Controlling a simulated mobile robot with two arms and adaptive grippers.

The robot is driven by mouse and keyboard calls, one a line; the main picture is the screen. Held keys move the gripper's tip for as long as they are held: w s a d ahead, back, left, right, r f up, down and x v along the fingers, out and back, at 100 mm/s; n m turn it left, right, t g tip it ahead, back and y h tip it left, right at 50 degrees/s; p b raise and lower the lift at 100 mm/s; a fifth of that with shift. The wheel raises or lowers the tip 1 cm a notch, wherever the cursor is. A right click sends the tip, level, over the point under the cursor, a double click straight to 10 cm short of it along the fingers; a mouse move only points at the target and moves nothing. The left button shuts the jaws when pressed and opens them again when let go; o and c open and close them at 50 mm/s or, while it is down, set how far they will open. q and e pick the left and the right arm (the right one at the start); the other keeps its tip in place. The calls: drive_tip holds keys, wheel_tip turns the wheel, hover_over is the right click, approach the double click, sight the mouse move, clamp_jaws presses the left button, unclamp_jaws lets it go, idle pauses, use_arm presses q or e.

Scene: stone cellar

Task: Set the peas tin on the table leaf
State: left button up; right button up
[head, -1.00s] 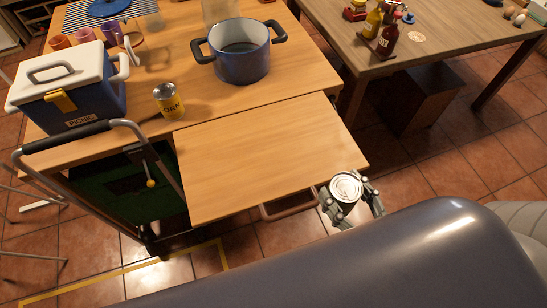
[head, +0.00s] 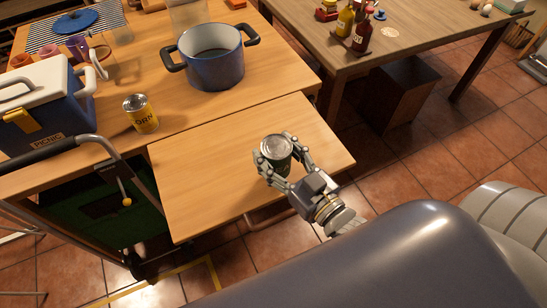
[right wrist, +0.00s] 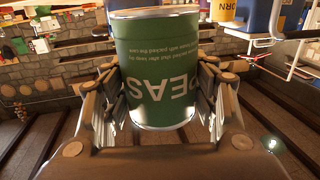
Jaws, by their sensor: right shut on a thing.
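The peas tin (head: 276,147), green with a silver lid, is upright in my right gripper (head: 280,153), over the right middle part of the table leaf (head: 210,165). In the right wrist view the green tin (right wrist: 157,60) fills the space between the fingers (right wrist: 160,95), with its PEAS lettering upside down. The fingers are shut on its sides. The tin's foot is hidden in the head view, so I cannot tell whether it touches the leaf. The leaf is bare otherwise. My left gripper is not in view.
A yellow corn tin (head: 142,117) stands on the main table just behind the leaf. A blue pot (head: 213,62) stands further back. A picnic cooler (head: 40,110) is at the left, near a dark-gripped handle (head: 45,152). A second table (head: 410,50) holds bottles.

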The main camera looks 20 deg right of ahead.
drive_tip(key=shift+w+a+r, duration=0.15)
drive_tip(key=shift+w, duration=0.25)
drive_tip(key=shift+f, duration=1.85)
drive_tip(key=o, duration=1.4)
drive_tip(key=shift+f, duration=0.2)
drive_tip(key=shift+r, duration=0.2)
drive_tip(key=shift+s+f, duration=0.15)
drive_tip(key=shift+s, duration=0.2)
drive_tip(key=b+v, duration=0.1)
drive_tip(key=v, duration=1)
drive_tip(key=shift+s, duration=0.15)
